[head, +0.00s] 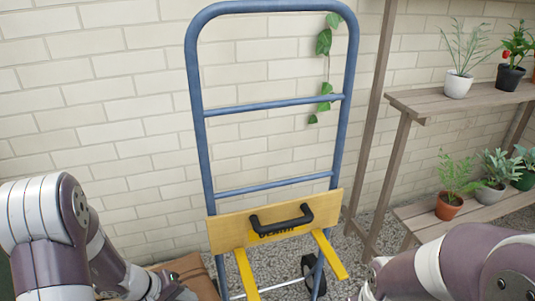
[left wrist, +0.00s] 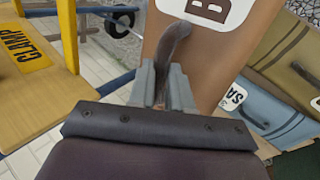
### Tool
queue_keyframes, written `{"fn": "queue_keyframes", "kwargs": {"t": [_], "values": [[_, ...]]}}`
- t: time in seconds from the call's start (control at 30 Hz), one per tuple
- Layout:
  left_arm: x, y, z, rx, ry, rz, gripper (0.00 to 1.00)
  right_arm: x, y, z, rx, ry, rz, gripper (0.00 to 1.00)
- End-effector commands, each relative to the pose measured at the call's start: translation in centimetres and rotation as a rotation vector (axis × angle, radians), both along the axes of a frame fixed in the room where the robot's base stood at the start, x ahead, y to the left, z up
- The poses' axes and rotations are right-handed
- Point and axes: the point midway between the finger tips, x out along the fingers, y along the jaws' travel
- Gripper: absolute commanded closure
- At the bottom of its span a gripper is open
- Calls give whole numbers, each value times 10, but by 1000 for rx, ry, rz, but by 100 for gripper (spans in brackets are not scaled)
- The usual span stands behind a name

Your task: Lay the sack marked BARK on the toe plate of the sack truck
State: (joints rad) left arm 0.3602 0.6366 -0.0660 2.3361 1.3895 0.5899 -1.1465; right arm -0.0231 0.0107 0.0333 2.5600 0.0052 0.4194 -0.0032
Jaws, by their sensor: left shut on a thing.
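The sack truck (head: 200,145) stands upright against the wall, with a blue tube frame. A wooden clamp board (head: 230,230) with a black handle and two yellow bars sits low on it. The toe plate is below the head view's edge. My left gripper (left wrist: 165,95) is shut on the dark strap of a brown sack (left wrist: 195,55), whose white label shows a letter B; the rest of the label is cut off. Brown sacking also shows beside my left arm in the head view (head: 188,268). My right arm comes in at lower right; its gripper is out of view.
In the left wrist view an olive sack (left wrist: 290,50) and a blue sack (left wrist: 270,100), labelled SA..., lie right of the brown one. The clamp board's yellow CLAMP label (left wrist: 25,52) is at left. Shelves (head: 410,100) with potted plants stand at right.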

Motion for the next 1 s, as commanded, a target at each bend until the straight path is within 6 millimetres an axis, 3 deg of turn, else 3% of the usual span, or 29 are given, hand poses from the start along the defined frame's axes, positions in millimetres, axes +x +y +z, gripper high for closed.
{"fn": "queue_keyframes", "kwargs": {"t": [0.27, 0.67, 1.0], "values": [[5, -8, 26, -1, -3, -25, 100, 0, 0, 8, 0, 0, 0, 54], [5, -10, 27, -1, -2, -34, 100, 0, 0, 9, 0, 0, 0, 54], [6, -10, 95, -4, -4, -34, 100, 0, 0, 86, 0, 0, 0, 54]]}}
